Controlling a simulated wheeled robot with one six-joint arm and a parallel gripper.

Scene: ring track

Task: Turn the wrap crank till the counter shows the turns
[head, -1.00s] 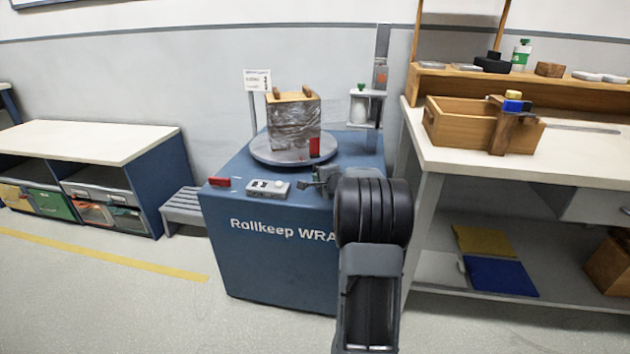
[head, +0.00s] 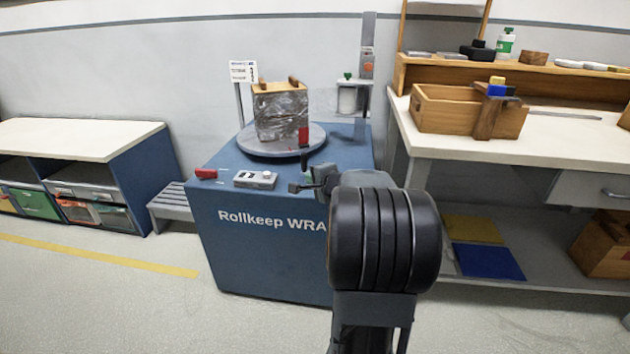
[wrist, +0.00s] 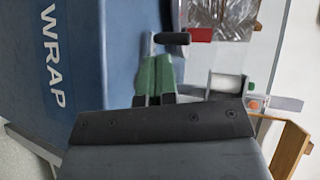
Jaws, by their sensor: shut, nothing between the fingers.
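The blue wrap machine (head: 260,240) carries a grey turntable (head: 262,146) with a film-wrapped box (head: 280,112) on it. The black upright crank handle (head: 304,159) stands at the turntable's front right, near a red block (head: 304,137). In the wrist view the handle (wrist: 173,38) has a grey arm at its lower end. My gripper (head: 306,186) is shut and empty, just in front of the handle and apart from it. Its green-padded fingers (wrist: 154,78) show in the wrist view. A grey panel (head: 256,180) on the machine top has small dark windows; no number is legible.
A red handle (head: 206,173) lies at the machine's left front. A film roll (head: 347,99) stands on a bracket behind. A workbench (head: 500,145) with a wooden crate (head: 445,110) is on the right, a low shelf unit (head: 80,140) on the left. The floor in front is clear.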

